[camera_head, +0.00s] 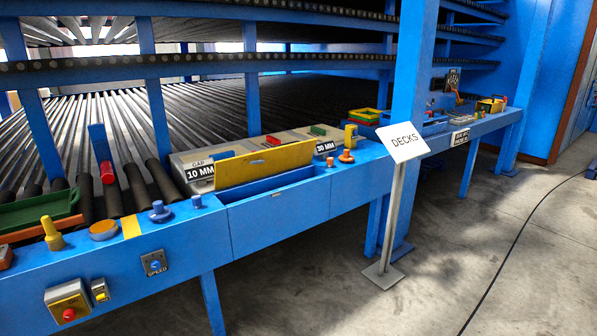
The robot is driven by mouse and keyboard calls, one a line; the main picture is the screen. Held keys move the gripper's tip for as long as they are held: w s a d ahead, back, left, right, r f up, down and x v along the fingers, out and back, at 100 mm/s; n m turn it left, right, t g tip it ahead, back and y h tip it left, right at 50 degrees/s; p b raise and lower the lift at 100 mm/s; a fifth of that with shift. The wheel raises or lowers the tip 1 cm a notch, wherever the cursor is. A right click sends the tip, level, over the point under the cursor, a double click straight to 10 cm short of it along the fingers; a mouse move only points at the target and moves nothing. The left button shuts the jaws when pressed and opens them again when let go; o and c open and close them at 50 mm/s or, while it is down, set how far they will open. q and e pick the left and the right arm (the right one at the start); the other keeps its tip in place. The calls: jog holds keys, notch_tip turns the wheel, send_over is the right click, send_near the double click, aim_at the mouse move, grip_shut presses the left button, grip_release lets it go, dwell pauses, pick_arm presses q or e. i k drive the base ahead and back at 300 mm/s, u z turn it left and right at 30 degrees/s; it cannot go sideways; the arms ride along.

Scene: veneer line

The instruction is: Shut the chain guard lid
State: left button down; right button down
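A yellow panel that looks like the chain guard lid (265,164) stands raised along the back edge of an open blue trough (272,205) in the bench front. The lid leans up and the trough's opening is exposed below it. Neither of my grippers is in the head view.
Blue knobs (160,211), a yellow knob (52,233) and an orange disc (103,230) stand on the bench left of the trough. An orange knob (346,156) stands to its right. A DECKS sign (403,142) stands on the floor in front. Open floor lies right.

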aim_at(230, 172)
jog(key=u, duration=0.25)
jog(key=i, duration=2.5)
jog(key=u, duration=0.25)
